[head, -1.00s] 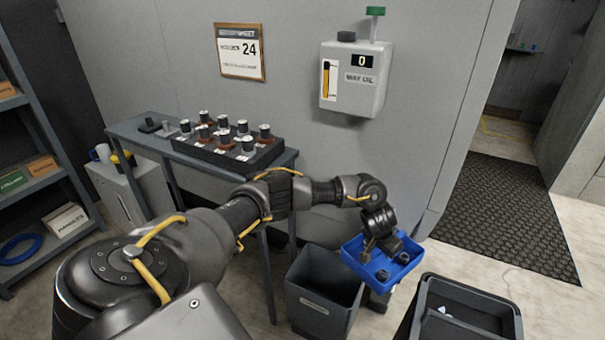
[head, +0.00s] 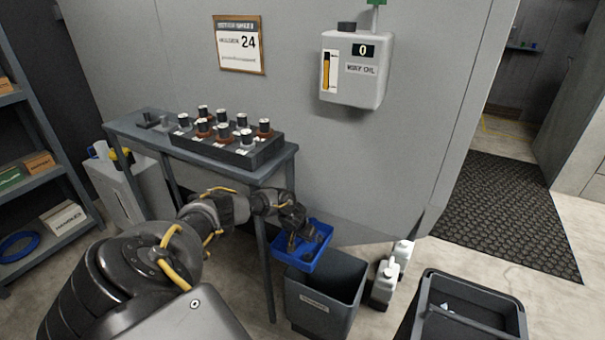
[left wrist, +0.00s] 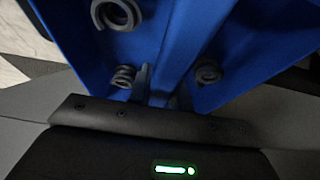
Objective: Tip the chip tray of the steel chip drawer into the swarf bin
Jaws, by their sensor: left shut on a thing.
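My left gripper (head: 294,232) is shut on the blue chip tray (head: 309,262), which also fills the upper part of the left wrist view (left wrist: 180,35). Several dark curled chips (left wrist: 125,76) lie in the tray. In the head view the tray appears above the back left part of an open dark grey bin (head: 318,307). The bin's label is too small to read, so I cannot tell for sure that it is the swarf bin. The tray looks roughly level. My right gripper is not in view. The steel chip drawer cannot be made out.
A second dark bin (head: 425,310) with something pale inside stands at the right. A table (head: 125,130) with a rack of tool holders (head: 235,155) stands left of the tray. A black mat (head: 510,210) covers the floor at right.

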